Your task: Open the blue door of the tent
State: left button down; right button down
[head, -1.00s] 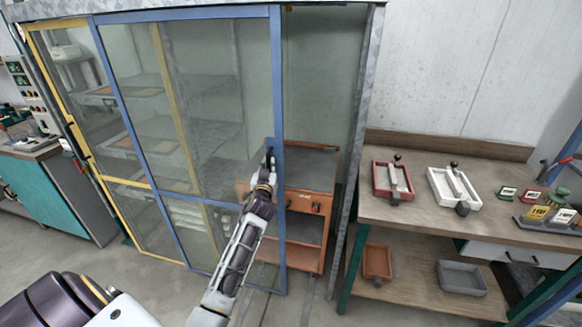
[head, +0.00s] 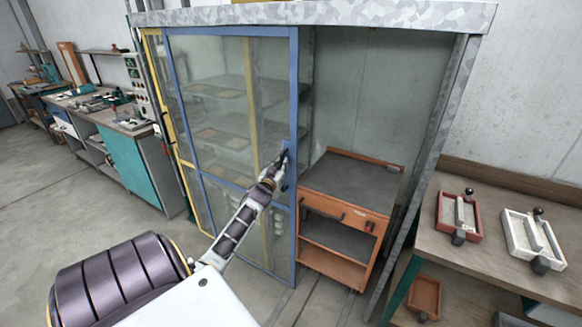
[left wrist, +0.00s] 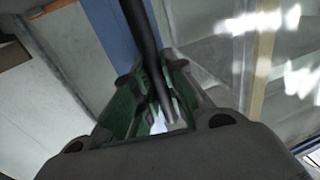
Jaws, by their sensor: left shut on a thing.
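The blue door (head: 294,110) of the tent is a blue-framed glass sliding panel. It stands to the left, overlapping the yellow-framed panel (head: 187,175), and the tent's right part is open. My left gripper (head: 281,168) is at the door's right upright. In the left wrist view my left gripper (left wrist: 160,110) is shut on the dark bar handle (left wrist: 143,40), with the blue frame (left wrist: 108,35) right behind it. In the head view the handle is mostly hidden by the gripper. My right gripper is not in view.
An orange cart (head: 345,205) stands inside the opening. A workbench (head: 425,225) with a red tray (head: 459,216) and a white tray (head: 532,240) is at the right. A teal cabinet (head: 122,165) stands at the left. The floor in front is clear.

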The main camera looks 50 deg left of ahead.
pick_arm(q)
jog(key=shift+s+a, duration=0.15)
jog(key=shift+a, duration=0.25)
jog(key=c, duration=1.5)
grip_release()
jog(key=shift+o, duration=0.2)
jog(key=v, duration=1.2)
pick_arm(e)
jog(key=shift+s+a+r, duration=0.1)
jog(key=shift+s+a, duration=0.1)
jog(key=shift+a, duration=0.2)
pick_arm(q)
jog(key=shift+m, duration=0.4)
